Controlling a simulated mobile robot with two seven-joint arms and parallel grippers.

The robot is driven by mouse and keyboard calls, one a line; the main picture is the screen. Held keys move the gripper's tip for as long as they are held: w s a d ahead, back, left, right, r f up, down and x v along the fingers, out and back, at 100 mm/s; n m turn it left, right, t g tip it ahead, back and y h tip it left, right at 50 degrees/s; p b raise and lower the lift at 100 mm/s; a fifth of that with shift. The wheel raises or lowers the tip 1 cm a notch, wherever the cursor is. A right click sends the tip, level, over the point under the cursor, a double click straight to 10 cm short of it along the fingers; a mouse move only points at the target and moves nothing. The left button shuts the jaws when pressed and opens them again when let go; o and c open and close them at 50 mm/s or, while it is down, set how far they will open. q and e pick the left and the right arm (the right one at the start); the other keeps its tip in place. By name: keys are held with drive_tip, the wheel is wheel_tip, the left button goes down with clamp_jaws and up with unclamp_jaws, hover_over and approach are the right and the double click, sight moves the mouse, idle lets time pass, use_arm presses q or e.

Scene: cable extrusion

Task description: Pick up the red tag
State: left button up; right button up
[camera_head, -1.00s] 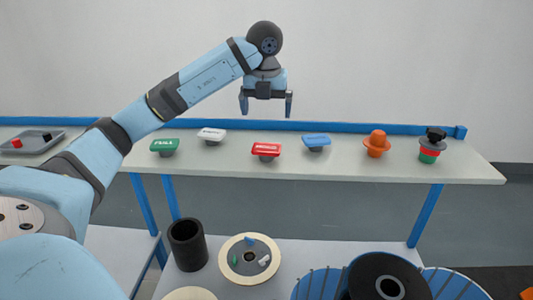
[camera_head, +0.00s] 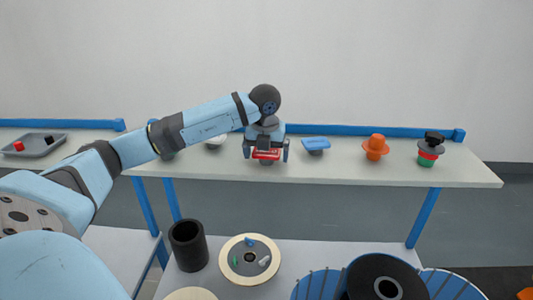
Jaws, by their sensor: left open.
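The red tag (camera_head: 266,154) stands on its dark base on the long table (camera_head: 360,170), near the middle. My left gripper (camera_head: 266,152) is open and lowered at the tag, with one finger to each side of it. I cannot tell whether the fingers touch it. The gripper's body hides the back of the tag. My right gripper is not in view.
A blue tag (camera_head: 316,144) stands close to the right of the gripper. My arm partly covers the white tag (camera_head: 216,141) and the green tag (camera_head: 167,156). An orange piece (camera_head: 376,147) and a stacked piece (camera_head: 430,149) stand further right. A grey tray (camera_head: 36,145) lies far left.

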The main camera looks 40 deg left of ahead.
use_arm(q)
drive_tip(key=c, duration=0.8)
drive_tip(key=shift+r, duration=0.1)
